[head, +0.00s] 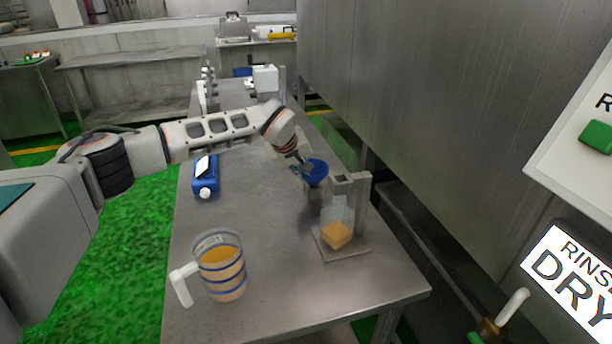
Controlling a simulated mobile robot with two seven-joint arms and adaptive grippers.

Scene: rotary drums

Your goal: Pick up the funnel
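The blue funnel (317,174) is near the middle of the metal table, just behind and left of the clear stand. Its wide mouth shows; its lower end is hard to make out. My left gripper (305,169) reaches in from the left, with its fingertips at the funnel's left rim. The fingers are small and partly overlap the funnel, so I cannot tell whether they are closed on it. My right gripper is not in view.
A clear stand (358,210) with orange material (336,235) is close in front of the funnel. A striped measuring jug (220,268) stands at the front left. A blue bottle (205,178) lies at the left edge. The table (270,250) is clear between them.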

